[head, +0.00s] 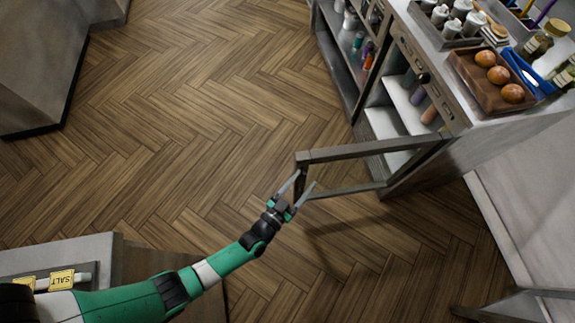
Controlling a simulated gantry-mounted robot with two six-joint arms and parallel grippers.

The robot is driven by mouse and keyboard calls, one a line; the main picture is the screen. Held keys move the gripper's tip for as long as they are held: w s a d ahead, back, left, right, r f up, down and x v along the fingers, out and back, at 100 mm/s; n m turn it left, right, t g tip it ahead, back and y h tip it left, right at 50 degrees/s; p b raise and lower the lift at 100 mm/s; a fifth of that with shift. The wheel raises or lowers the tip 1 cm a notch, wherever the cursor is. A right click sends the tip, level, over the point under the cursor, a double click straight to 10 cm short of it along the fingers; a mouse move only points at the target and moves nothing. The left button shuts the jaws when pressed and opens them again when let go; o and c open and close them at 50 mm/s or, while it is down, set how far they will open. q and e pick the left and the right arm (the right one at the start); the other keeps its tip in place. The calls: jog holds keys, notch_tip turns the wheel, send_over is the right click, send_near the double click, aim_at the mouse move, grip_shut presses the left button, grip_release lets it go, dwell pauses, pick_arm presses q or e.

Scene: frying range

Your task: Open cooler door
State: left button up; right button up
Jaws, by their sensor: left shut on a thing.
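The cooler door (360,151) is a metal-framed panel that stands swung out from the cooler at the right of the head view. Through the opening, white shelves (387,125) with several bottles show inside. My left gripper (295,190) is shut on the free edge of the door, at the door's left end. My left arm reaches up to it from the lower left. The exact contact between the fingers and the door edge is small and hard to make out. My right gripper is not in view.
The counter above the cooler holds a wooden tray (472,85) with round brown items, shaker bottles (452,28) and a blue tray (528,75). A counter with a salt label (62,280) is at lower left. The wooden floor (190,110) is clear.

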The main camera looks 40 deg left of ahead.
pick_arm(q)
jog(key=s+d+r+p, duration=0.4)
jog(key=s+r+p, duration=0.4)
jog(key=s+p, duration=0.3)
jog(key=shift+s+r+p, duration=0.4)
jog(key=shift+s, duration=0.15)
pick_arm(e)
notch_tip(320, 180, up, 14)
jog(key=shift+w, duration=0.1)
